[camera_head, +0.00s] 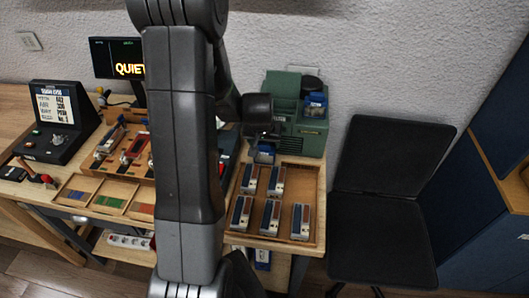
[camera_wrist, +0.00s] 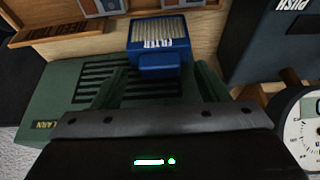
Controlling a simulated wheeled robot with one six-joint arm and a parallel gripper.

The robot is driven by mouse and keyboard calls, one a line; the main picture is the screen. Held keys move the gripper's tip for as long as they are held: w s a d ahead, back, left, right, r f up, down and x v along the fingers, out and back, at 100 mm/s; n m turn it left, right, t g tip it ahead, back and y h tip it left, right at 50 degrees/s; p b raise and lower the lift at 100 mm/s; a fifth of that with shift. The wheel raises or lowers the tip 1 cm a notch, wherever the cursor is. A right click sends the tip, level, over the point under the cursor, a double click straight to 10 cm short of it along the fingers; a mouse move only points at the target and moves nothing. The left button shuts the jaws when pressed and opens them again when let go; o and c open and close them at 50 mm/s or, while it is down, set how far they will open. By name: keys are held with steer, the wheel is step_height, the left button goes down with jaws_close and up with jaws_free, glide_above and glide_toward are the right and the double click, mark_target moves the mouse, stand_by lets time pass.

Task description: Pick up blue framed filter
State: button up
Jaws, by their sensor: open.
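The blue framed filter (camera_wrist: 158,33) shows at the upper middle of the wrist view, with pale pleats inside a blue frame and a blue block on its near side. My gripper (camera_wrist: 161,72) is open, with its fingers spread to either side of the filter's near end. I cannot tell whether either finger touches it. In the head view the blue filter (camera_head: 265,153) is just below my gripper (camera_head: 262,140), between the green machine and the wooden tray. My gripper partly hides it there.
The green machine (camera_head: 303,134) stands behind, with another blue part (camera_head: 315,103) on it. A wooden tray (camera_head: 282,240) holds several blue-and-grey pieces in front. A dial gauge (camera_wrist: 303,128) is close at right in the wrist view. A black chair (camera_head: 385,200) stands to the right.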

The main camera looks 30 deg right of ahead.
steer(key=shift+w+f, duration=0.1)
steer(key=shift+f, duration=0.05)
steer(key=shift+c, duration=0.2)
steer(key=c, duration=0.9)
